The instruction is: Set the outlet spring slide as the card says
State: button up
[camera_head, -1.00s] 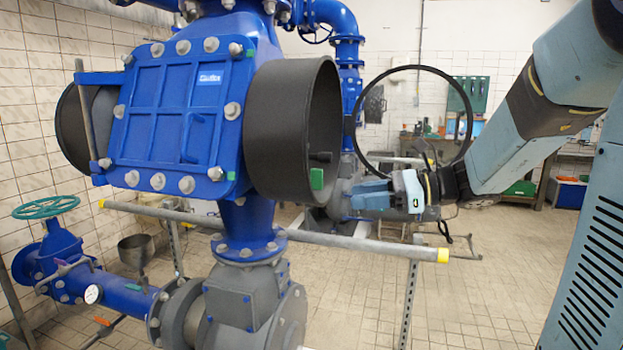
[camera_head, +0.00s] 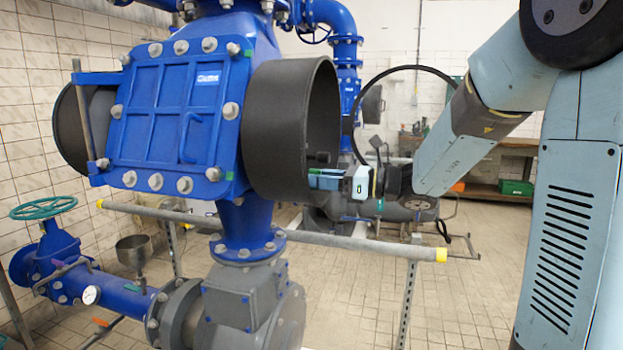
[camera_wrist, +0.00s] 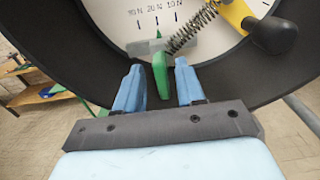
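In the wrist view the outlet spring slide shows as a grey block (camera_wrist: 190,46) with a green tab (camera_wrist: 159,70) and a coil spring (camera_wrist: 192,28). Its green pointer tip is under the middle mark of a scale (camera_wrist: 156,14) that appears to read 30 N, 20 N, 10 N. My gripper (camera_wrist: 160,78) is open, one blue finger on each side of the green tab, with visible gaps. In the head view my gripper (camera_head: 322,179) is at the mouth of the black outlet ring (camera_head: 270,130); the tab is hidden there. I see no readable card.
A yellow lever with a black knob (camera_wrist: 272,35) is close to the right of the spring. The dark ring wall (camera_wrist: 82,50) surrounds the scale. A grey rail with yellow ends (camera_head: 350,243) runs below my gripper. The tiled floor (camera_head: 480,290) is open at right.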

jog(key=shift+x, duration=1.6)
jog(key=shift+c, duration=0.3)
grip_shut()
